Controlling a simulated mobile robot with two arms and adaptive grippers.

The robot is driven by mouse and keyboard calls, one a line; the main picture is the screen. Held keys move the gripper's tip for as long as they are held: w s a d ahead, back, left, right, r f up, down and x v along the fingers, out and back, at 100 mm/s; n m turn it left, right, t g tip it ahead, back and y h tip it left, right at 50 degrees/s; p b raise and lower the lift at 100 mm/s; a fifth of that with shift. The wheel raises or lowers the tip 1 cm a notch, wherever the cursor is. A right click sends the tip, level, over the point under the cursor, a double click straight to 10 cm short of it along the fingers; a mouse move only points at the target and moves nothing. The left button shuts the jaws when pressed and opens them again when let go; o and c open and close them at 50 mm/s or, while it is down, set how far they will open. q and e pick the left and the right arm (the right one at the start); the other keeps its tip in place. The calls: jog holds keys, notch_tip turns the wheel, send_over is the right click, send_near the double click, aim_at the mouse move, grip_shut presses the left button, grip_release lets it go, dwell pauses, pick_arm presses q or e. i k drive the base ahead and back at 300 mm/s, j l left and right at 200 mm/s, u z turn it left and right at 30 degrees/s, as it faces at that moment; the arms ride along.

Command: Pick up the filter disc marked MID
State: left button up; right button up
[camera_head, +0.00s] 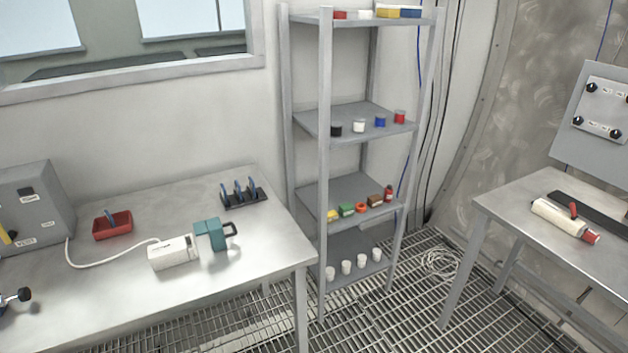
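A black rack (245,199) stands at the back right of the left steel table. Three thin blue pieces (238,188), which look like discs seen nearly edge-on, stand upright in it side by side. I cannot read any marking on them, so I cannot tell which is MID. A red tray (113,234) lies further left on the same table. Neither of my grippers is in view.
On the left table (190,295), a white-and-teal device (190,246) with a cable stands in front of the rack. A grey box (32,207) is at left. A shelf unit (323,170) stands just right.

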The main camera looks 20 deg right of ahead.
aim_at(253, 183)
jog(key=i+j+z, duration=0.8)
jog(key=i+j, duration=0.1)
jog(key=j, duration=0.15)
jog(key=i+j, duration=0.1)
jog(key=j, duration=0.1)
